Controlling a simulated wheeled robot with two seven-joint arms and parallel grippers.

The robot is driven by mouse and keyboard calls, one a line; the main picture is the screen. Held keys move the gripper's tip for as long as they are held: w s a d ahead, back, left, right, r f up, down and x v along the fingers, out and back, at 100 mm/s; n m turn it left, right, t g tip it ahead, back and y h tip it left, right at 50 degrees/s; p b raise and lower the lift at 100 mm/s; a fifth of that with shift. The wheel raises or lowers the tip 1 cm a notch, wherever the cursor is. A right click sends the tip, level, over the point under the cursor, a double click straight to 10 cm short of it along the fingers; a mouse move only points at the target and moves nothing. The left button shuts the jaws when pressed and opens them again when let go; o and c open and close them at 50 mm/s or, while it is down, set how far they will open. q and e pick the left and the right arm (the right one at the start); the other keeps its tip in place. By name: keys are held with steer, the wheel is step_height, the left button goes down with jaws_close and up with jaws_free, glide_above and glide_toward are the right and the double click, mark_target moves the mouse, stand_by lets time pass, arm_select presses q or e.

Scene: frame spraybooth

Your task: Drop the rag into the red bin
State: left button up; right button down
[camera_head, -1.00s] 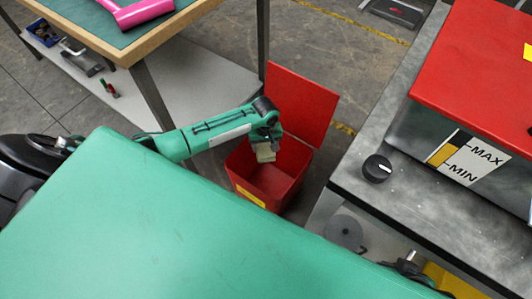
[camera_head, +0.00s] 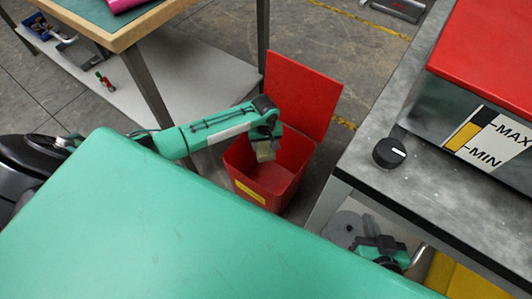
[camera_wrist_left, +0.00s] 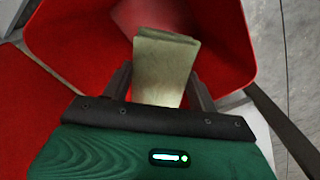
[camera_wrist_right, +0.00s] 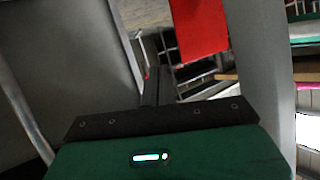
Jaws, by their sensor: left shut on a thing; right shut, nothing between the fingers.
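The rag (camera_head: 265,152) is a folded, pale beige-green cloth. My left gripper (camera_head: 264,142) is shut on it and holds it over the mouth of the red bin (camera_head: 265,190). In the left wrist view the rag (camera_wrist_left: 163,68) hangs between the two dark fingers, with the bin's red inside (camera_wrist_left: 100,40) around and below it. The bin stands on the floor with its red lid (camera_head: 303,93) open and upright behind. My right gripper shows in the right wrist view (camera_wrist_right: 153,85), shut and empty; in the head view my right arm is low at the lower right.
A grey workbench with a black knob (camera_head: 389,153) and a red-topped tank (camera_head: 490,45) stands right of the bin. A wooden-edged table (camera_head: 130,38) with a lower white shelf (camera_head: 200,80) stands at the upper left. Bare floor lies behind the bin lid.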

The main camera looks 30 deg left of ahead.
arm_select(q)
steer(key=shift+f+b, duration=0.6)
steer(key=shift+f, duration=0.05)
steer(key=shift+f+b, duration=0.3)
steer(key=shift+b, duration=0.05)
arm_select(e)
steer(key=shift+w+a+r+t+y, duration=0.2)
steer(key=shift+a+r+t+y, duration=0.1)
steer(key=shift+r+t, duration=0.3)
steer(key=shift+w+a+r+t+y, duration=0.25)
steer(key=shift+a+r+t, duration=0.1)
steer(key=shift+r+t, duration=0.25)
steer(key=shift+w+a+r+t+y, duration=0.2)
steer(key=shift+a+r+t+y, duration=0.1)
steer(key=shift+r+t, duration=0.3)
steer(key=shift+f, duration=0.1)
arm_select(q)
steer(key=o, duration=1)
